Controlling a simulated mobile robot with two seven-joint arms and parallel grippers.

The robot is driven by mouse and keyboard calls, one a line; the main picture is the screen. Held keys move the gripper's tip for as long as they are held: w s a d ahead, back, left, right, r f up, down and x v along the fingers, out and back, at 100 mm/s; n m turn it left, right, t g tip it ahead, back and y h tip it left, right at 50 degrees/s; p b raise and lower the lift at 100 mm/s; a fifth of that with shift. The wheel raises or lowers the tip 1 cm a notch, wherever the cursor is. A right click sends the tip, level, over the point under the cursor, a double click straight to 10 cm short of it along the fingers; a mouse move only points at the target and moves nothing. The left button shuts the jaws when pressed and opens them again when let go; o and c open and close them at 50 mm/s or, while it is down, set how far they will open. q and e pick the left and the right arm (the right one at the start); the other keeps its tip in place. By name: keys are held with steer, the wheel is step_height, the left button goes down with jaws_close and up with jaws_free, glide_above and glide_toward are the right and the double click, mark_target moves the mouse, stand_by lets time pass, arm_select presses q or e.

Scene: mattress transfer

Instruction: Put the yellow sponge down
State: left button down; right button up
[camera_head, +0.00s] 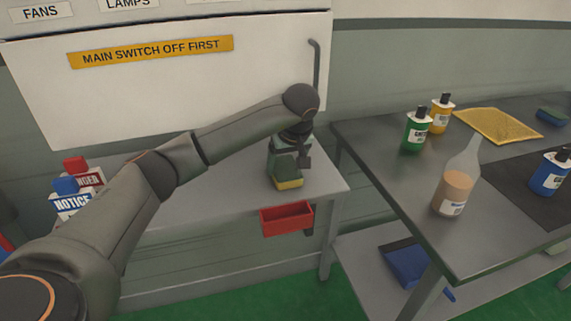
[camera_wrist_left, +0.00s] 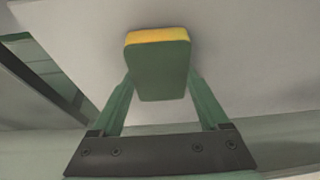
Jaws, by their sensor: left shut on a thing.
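The yellow sponge (camera_head: 289,184) has a green face and a yellow layer. In the head view it is at my left gripper (camera_head: 287,163), over the front right part of the small grey table (camera_head: 222,192). In the left wrist view the sponge (camera_wrist_left: 158,65) sits between the two green fingers of my left gripper (camera_wrist_left: 160,92), which is shut on it. I cannot tell whether the sponge touches the table top. My right gripper is not in view.
A red bin (camera_head: 287,219) hangs at the small table's front edge. Boxes (camera_head: 72,197) stand at its left end. A dark table (camera_head: 395,190) at the right holds several bottles and a yellow cloth (camera_head: 497,125). A white cabinet (camera_head: 170,80) rises behind.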

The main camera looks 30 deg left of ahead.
arm_select(q)
jaws_free()
steer(key=shift+f, duration=0.1)
